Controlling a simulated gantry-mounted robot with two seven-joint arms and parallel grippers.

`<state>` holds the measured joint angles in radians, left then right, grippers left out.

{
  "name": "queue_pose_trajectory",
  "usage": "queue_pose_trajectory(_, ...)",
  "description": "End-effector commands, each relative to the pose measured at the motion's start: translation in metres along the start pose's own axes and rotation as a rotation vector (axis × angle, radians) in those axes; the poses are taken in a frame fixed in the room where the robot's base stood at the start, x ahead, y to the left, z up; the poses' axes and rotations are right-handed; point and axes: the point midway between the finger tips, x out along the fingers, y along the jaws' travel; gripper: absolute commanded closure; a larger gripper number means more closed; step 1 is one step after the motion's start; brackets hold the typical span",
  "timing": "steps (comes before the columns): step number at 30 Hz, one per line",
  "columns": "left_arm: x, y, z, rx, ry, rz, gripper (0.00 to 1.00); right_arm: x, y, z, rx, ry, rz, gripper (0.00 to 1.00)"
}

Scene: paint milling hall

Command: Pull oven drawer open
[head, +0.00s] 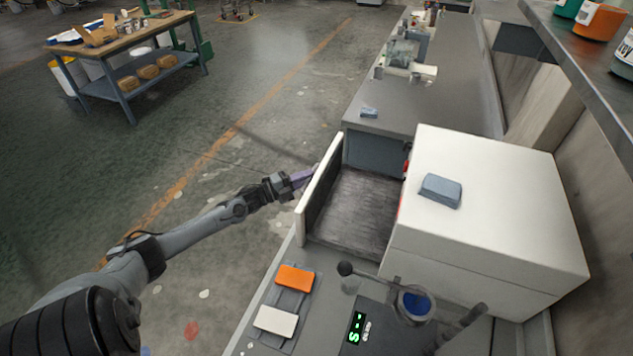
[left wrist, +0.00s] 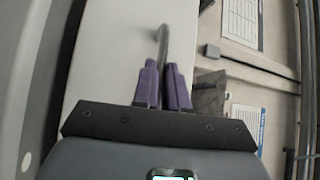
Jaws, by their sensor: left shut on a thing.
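The oven (head: 490,250) is a white box on the bench at the right of the head view. Its drawer (head: 358,205) stands out to the left, with a dark, bare floor and an upright white front panel (head: 322,185). My left gripper (head: 302,177) is at the outer face of that panel. In the left wrist view its purple fingers (left wrist: 162,75) are shut on a thin grey handle (left wrist: 163,45) in front of the white panel (left wrist: 110,50). The fingers hide part of the handle. My right gripper is not in view.
A blue-grey block (head: 441,190) lies on the oven. An orange block (head: 295,278), a white block (head: 276,320) and a ball-ended lever (head: 346,268) are on the near bench. The floor (head: 240,160) left of the drawer is clear. A shelf (head: 600,60) overhangs at right.

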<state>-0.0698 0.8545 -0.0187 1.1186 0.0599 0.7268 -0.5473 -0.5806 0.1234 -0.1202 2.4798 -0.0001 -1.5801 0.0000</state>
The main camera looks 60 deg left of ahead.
Motion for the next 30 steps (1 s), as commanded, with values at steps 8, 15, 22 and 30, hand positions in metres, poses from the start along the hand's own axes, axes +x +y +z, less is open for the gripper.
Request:
queue_pose_trajectory(8, -0.0012, -0.0033, 0.0015, 0.002, 0.004, -0.006, 1.0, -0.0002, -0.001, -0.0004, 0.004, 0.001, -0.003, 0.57)
queue_pose_trajectory(15, -0.001, -0.0031, 0.0014, 0.001, 0.004, -0.006, 0.69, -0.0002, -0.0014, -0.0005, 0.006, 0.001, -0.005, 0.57)
queue_pose_trajectory(22, -0.0014, -0.0017, 0.0016, 0.001, 0.002, -0.003, 0.62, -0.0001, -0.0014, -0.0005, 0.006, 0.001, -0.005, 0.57)
queue_pose_trajectory(30, -0.0096, -0.001, 0.0017, 0.0, 0.001, -0.001, 0.62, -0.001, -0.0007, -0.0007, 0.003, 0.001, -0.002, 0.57)
